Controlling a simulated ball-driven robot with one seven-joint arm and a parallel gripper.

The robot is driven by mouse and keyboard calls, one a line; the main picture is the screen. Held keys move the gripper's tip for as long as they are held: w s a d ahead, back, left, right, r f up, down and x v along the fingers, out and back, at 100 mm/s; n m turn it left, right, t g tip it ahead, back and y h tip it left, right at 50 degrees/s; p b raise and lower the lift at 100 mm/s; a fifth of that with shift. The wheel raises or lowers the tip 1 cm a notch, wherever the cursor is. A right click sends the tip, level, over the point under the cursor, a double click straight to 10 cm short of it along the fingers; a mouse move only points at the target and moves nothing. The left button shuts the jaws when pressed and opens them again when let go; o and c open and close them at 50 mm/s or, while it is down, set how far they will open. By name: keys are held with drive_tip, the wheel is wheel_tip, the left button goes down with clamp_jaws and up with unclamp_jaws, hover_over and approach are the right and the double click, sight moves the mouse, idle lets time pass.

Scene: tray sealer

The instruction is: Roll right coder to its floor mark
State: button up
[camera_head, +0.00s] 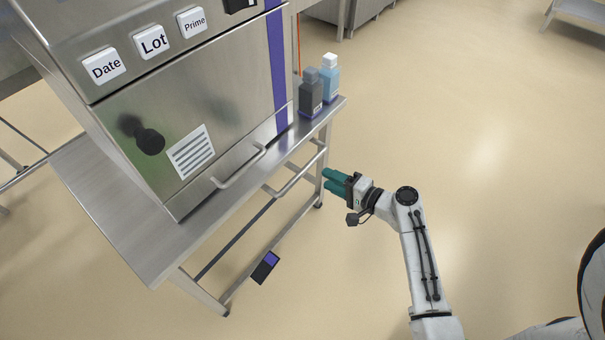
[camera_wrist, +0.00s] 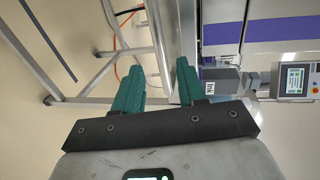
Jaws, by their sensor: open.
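The coder (camera_head: 195,110) is a steel cabinet with Date, Lot and Prime labels and a purple vertical stripe. It sits on a steel stand (camera_head: 140,245) with legs. A bar handle (camera_head: 238,166) is on its front, and another bar (camera_head: 293,180) sticks out below the stand's top. My gripper (camera_head: 328,181) has green fingers, is open and empty, and is just right of the stand's right leg, apart from both bars. In the wrist view my gripper (camera_wrist: 157,80) points at steel frame legs (camera_wrist: 155,45). No floor mark shows.
Two bottles, dark (camera_head: 311,95) and blue (camera_head: 330,78), stand on the stand's right end. A small black pedal-like box (camera_head: 265,267) is by the lower rail. An orange cable (camera_wrist: 120,70) hangs among the legs. A screen (camera_wrist: 294,80) is at right. The floor at right (camera_head: 500,170) is clear.

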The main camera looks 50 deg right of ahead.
sight(307, 170)
drive_tip(key=w, duration=0.3)
drive_tip(key=w+f, duration=0.1)
drive_tip(key=w, duration=0.2)
drive_tip(key=w+f, duration=0.1)
drive_tip(key=w, duration=0.2)
drive_tip(key=shift+w+a, duration=0.1)
drive_tip(key=shift+a, duration=0.15)
drive_tip(key=shift+c, duration=0.5)
clamp_jaws()
